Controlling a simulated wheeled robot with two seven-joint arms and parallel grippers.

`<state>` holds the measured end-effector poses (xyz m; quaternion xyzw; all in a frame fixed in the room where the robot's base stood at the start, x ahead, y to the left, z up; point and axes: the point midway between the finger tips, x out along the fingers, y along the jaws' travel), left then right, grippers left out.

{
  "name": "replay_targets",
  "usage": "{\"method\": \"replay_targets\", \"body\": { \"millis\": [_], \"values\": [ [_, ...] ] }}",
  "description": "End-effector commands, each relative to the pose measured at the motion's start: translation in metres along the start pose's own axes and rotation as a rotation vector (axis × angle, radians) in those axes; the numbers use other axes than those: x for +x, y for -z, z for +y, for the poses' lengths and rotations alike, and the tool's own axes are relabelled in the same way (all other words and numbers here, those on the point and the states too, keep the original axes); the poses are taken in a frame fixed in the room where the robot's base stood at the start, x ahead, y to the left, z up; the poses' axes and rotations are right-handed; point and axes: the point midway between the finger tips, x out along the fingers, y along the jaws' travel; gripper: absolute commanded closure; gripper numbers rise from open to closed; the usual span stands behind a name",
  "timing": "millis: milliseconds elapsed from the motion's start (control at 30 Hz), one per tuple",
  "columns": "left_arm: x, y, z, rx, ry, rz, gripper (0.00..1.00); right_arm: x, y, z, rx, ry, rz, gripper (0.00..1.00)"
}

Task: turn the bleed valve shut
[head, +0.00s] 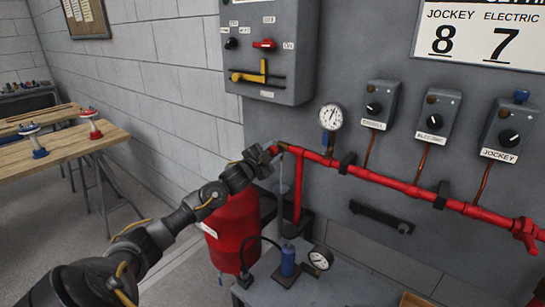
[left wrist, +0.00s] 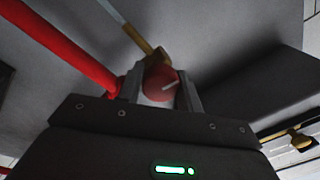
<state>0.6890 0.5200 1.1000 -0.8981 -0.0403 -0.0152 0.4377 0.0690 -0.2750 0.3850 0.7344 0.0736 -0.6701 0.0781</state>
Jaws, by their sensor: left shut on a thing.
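My left gripper (head: 268,155) is at the left end of the red pipe on the grey panel. The left wrist view shows its two fingers on either side of a round red knob with a white mark (left wrist: 160,83), which I take to be the bleed valve's handle. The gripper is shut on this knob. A brass fitting (left wrist: 157,54) sits just beyond the knob, with a thin pale tube leading off it. In the head view the gripper hides the knob. My right gripper is not in view.
The red pipe (head: 400,186) runs right along the panel, below a round gauge (head: 331,117) and several grey switch boxes. A red tank (head: 232,235) and a small bench with a blue hand pump (head: 288,262) stand below. A wooden table (head: 65,148) is at the left.

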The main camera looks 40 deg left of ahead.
Motion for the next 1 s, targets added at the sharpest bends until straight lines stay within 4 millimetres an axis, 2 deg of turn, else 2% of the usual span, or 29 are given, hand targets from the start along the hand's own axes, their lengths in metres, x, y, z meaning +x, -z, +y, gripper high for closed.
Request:
{"method": "replay_targets", "body": {
  "millis": [33, 1000],
  "values": [
    [0.0, -0.002, 0.0, 0.046, 0.004, 0.005, 0.87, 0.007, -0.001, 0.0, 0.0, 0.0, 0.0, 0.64],
    [0.0, -0.002, 0.001, 0.964, -0.002, 0.07, 0.87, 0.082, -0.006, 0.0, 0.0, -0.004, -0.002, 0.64]
  ]
}}
